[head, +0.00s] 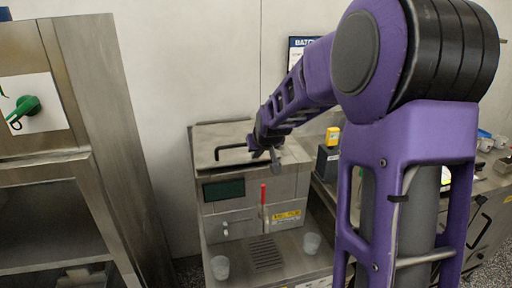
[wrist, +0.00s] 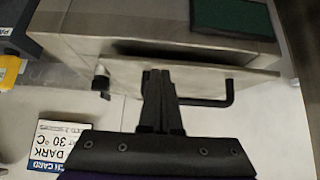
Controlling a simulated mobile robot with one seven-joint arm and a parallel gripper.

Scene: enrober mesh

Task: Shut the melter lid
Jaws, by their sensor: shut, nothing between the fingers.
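The melter (head: 245,190) is a steel box with a dark green display (head: 223,189) and a red-handled lever (head: 263,194) on its front. Its steel lid (head: 218,135) is on top, with a black bar handle (head: 230,151). In the wrist view the lid (wrist: 200,78) lies close to the body, with a dark gap along its front edge; its handle (wrist: 215,102) is right of my fingers. My gripper (head: 274,158) is shut and empty at the lid's right part. In the wrist view my gripper (wrist: 158,74) overlaps the lid; I cannot tell whether it touches.
Two clear cups (head: 312,243) and (head: 220,267) stand beside a drain grate (head: 265,254) in front of the melter. A dark device with a yellow top (head: 333,136) is to the right. A steel cabinet with a green knob (head: 27,105) is at left. A wall card (wrist: 60,145) hangs behind.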

